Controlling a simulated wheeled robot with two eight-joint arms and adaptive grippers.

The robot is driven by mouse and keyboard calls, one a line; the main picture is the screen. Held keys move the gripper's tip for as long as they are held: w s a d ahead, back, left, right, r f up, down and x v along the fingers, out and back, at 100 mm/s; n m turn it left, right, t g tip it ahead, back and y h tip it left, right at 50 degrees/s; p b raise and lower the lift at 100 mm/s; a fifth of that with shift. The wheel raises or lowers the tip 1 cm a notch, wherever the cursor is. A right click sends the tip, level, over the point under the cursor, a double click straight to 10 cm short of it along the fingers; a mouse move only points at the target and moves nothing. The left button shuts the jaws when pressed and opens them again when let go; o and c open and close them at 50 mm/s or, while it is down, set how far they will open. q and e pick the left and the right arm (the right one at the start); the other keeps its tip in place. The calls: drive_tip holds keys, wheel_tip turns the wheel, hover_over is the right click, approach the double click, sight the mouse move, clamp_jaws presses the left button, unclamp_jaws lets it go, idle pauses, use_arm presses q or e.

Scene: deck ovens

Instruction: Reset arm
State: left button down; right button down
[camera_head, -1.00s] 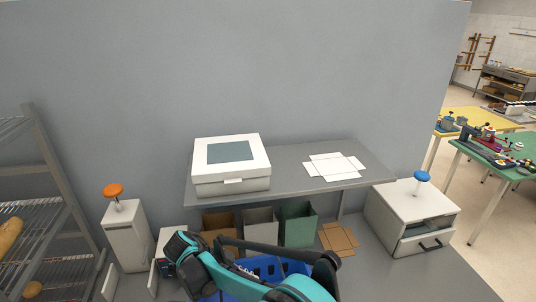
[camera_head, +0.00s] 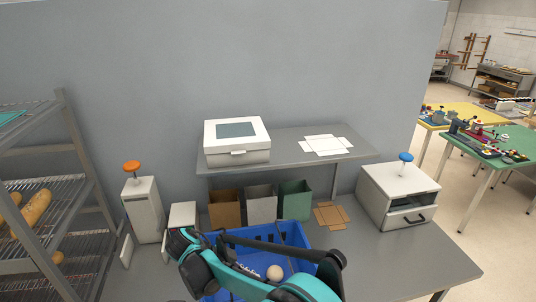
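One of my arms, teal and black, crosses the lower middle of the head view in front of a blue crate (camera_head: 290,233). Neither gripper shows; the arm runs out of the bottom of the picture. The crate stands on the grey table (camera_head: 385,262), and a round pale ball (camera_head: 274,272) shows in it. The arm hides part of the crate.
A shelf (camera_head: 290,150) above the table bears a white box (camera_head: 238,155) and a flat white cutout (camera_head: 325,145). Brown, white and green bins (camera_head: 295,203) stand below it. A white drawer unit (camera_head: 398,196) is at right, a bread rack (camera_head: 62,190) at left.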

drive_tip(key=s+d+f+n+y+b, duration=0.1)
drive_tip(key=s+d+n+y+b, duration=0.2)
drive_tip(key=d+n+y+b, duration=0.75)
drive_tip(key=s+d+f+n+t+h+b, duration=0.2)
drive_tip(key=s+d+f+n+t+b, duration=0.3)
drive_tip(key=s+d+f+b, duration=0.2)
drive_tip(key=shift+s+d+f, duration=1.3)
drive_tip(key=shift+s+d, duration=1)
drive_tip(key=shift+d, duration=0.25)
